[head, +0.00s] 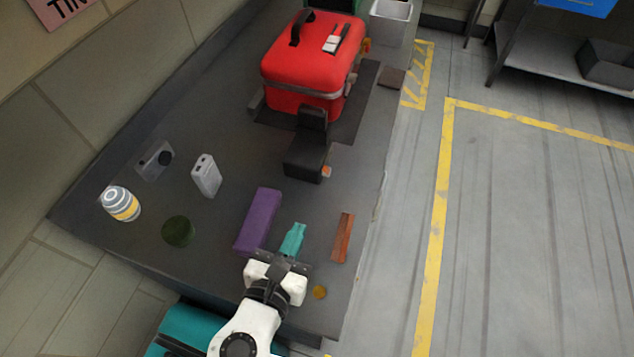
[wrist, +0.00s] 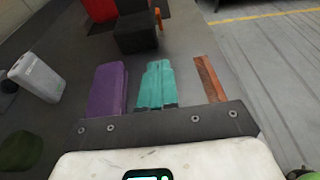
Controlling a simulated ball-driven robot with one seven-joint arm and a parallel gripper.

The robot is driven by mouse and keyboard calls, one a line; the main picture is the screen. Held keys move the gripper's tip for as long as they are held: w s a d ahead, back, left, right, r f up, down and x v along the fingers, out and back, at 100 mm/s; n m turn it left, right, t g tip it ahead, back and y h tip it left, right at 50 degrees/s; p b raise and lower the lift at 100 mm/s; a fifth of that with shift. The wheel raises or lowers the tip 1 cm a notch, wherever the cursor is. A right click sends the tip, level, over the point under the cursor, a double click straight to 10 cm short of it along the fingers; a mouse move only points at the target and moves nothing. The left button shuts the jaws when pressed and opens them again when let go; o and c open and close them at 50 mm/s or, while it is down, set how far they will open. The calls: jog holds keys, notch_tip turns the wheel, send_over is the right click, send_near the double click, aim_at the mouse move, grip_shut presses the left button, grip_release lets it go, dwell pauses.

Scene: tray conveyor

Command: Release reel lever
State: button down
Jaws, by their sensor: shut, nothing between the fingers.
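No part is plainly recognisable as the reel lever. A black L-shaped device (head: 306,153) stands on the dark table with a small orange part (head: 327,171) low on its right side, which may be the lever. The device also shows at the top of the wrist view (wrist: 137,33), with the orange part (wrist: 159,20) at its right edge. My gripper (head: 294,232) has teal fingers, shut together and empty, over the near part of the table. They also show in the wrist view (wrist: 156,82), pointing toward the device and apart from it.
A purple block (head: 258,220) lies left of my gripper and a brown bar (head: 343,237) right of it. A red case (head: 310,68) stands behind the device. A grey box (head: 206,175), striped cup (head: 121,204) and green disc (head: 179,231) are left. Floor right is open.

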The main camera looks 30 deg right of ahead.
aim_at(327, 170)
jog(key=x, duration=0.8)
jog(key=shift+d, duration=0.1)
jog(key=shift+w+d+r+p, duration=0.3)
jog(key=shift+w+d+r, duration=0.3)
jog(key=shift+w+d, duration=0.25)
jog(key=shift+w+d+r, duration=0.35)
jog(key=shift+w+d, duration=0.15)
jog(key=shift+w, duration=0.05)
jog(key=shift+w+r+p, duration=0.1)
jog(key=shift+r+p, duration=0.05)
jog(key=shift+p, duration=0.2)
